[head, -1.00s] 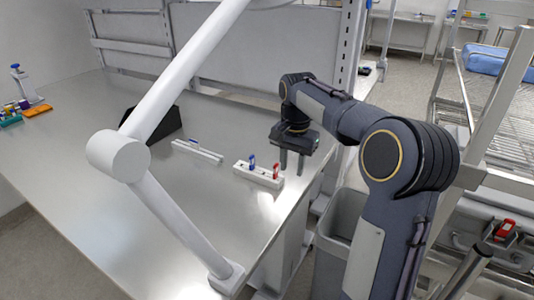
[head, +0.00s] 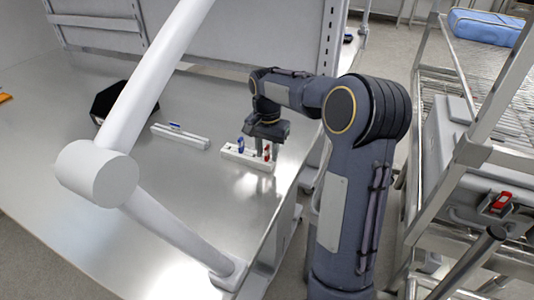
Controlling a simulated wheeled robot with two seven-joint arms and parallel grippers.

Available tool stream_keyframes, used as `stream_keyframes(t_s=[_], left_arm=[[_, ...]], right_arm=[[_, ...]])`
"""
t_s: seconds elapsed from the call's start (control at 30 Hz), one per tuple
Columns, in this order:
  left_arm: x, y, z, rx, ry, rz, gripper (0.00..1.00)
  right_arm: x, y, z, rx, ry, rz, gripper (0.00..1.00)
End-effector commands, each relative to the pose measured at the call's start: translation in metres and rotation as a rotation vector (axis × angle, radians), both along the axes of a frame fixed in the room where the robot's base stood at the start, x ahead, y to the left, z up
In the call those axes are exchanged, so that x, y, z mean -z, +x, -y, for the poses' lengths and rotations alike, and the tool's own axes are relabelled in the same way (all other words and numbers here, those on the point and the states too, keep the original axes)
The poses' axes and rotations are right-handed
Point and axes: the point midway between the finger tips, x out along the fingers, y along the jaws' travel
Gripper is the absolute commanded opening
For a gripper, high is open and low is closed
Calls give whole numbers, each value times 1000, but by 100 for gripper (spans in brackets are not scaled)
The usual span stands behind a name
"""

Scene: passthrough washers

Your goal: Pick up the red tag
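The red tag (head: 266,154) stands upright in a white slotted block (head: 232,154) near the right edge of the metal table. A blue tag (head: 241,145) stands in the same block, to the left. My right gripper (head: 267,150) is above the block, pointing down. Its fingers are apart, one on each side of the red tag's upper part. I cannot tell whether either finger touches the tag. My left gripper is not in view.
A second white block (head: 181,138) with a blue piece (head: 175,126) lies further back, near a black holder (head: 108,100). A white jointed arm (head: 97,180) crosses the left foreground. Another red item (head: 501,201) sits on the cart at right. The table's middle is clear.

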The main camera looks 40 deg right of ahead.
Motion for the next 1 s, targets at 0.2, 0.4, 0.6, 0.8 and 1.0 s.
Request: stream_keyframes(t_s=[0.2, 0.4, 0.6, 0.8, 1.0], left_arm=[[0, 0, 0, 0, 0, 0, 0], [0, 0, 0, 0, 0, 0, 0], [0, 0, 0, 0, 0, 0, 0], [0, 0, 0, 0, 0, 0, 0], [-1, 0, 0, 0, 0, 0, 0]], right_arm=[[4, 0, 0, 0, 0, 1, 33], [4, 0, 0, 0, 0, 1, 14], [4, 0, 0, 0, 0, 1, 0], [4, 0, 0, 1, 0, 1, 0], [-3, 0, 0, 1, 0, 2, 0]])
